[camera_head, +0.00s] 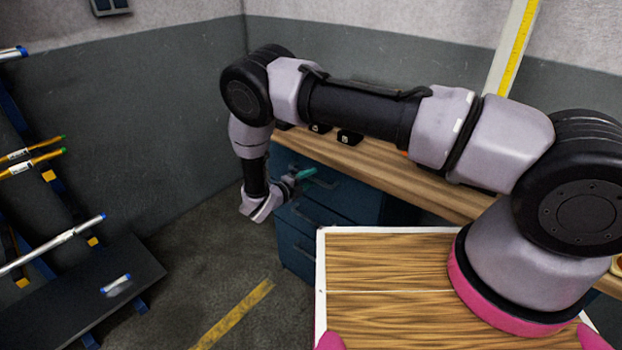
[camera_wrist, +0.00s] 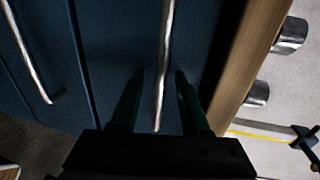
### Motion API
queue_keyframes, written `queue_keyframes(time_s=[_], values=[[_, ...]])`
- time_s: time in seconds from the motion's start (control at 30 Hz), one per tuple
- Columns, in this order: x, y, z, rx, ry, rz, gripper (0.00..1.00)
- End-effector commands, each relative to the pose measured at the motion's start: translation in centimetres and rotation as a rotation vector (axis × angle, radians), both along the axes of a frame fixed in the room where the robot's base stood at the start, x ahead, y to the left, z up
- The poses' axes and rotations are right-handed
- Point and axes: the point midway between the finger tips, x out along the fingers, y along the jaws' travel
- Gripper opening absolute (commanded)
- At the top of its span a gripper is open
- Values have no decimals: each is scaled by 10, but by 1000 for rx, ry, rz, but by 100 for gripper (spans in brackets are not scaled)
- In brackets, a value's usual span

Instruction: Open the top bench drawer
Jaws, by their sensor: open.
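The dark blue drawer unit (camera_head: 350,208) stands under the wooden bench top, and its drawers look shut. The top drawer's front (camera_wrist: 115,35) fills the middle of the wrist view, nearest the bench edge. Its silver bar handle (camera_wrist: 167,28) runs lengthwise between my two dark green fingers. My gripper (camera_wrist: 160,75) is open, with one finger on each side of the handle; I cannot tell whether either touches it. In the head view my gripper (camera_head: 303,175) is at the upper part of the drawer unit, and my wrist hides part of the front.
A lower drawer handle (camera_wrist: 28,55) lies to the left in the wrist view. The wooden bench top (camera_head: 375,165) carries small black items (camera_head: 349,137). A bar rack (camera_head: 85,285) stands at the left. Floor (camera_head: 205,265) between rack and drawers is clear, with a yellow line.

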Motion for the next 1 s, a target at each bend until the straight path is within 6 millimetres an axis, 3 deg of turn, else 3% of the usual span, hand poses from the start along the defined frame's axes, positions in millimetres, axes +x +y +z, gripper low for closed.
queue_keyframes(time_s=[0.37,0.43,0.5,1.0], values=[[6,-5,-2,1,0,0,46],[6,-5,-1,1,0,0,27],[6,-5,-1,1,0,0,0],[6,-4,-1,1,0,0,0]])
